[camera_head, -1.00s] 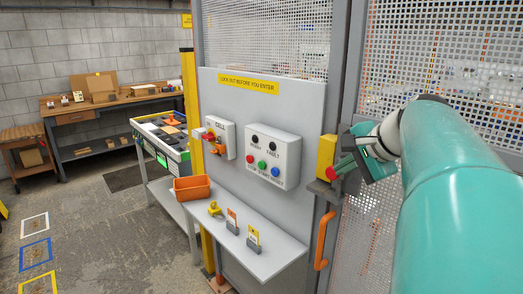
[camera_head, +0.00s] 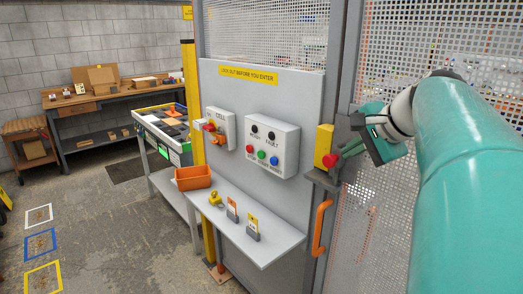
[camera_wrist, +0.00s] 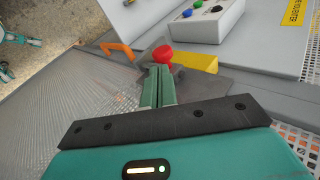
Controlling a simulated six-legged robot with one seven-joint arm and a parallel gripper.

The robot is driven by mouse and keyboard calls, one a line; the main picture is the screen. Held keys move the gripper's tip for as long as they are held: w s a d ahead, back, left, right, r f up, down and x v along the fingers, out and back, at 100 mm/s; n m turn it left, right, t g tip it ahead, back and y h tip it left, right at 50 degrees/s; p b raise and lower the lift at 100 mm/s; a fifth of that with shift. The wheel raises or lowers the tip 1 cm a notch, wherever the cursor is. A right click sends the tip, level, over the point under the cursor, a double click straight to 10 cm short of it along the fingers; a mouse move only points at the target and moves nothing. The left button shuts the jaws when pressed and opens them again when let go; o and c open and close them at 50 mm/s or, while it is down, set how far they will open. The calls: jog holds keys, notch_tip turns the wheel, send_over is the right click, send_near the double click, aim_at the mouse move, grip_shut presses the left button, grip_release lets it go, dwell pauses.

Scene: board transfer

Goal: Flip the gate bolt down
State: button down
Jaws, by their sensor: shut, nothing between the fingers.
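The gate bolt has a red knob (camera_head: 330,160) beside a yellow housing (camera_head: 324,143) at the edge of the mesh gate. In the wrist view the red knob (camera_wrist: 163,54) is just beyond my fingertips, with the yellow housing (camera_wrist: 198,62) to its right. My gripper (camera_head: 345,153) is shut and empty, close to the right of the knob; it also shows in the wrist view (camera_wrist: 157,70). I cannot tell whether the fingertips touch the knob. The bolt's shaft is mostly hidden.
An orange handle (camera_head: 321,227) is on the gate below the bolt. A push-button box (camera_head: 272,147) and a lockout switch box (camera_head: 222,125) are on the grey panel. A shelf (camera_head: 262,246) below holds an orange bin (camera_head: 193,178), a yellow padlock (camera_head: 215,198) and tags.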

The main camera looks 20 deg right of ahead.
jog(key=v, duration=1)
jog(key=shift+r, duration=0.15)
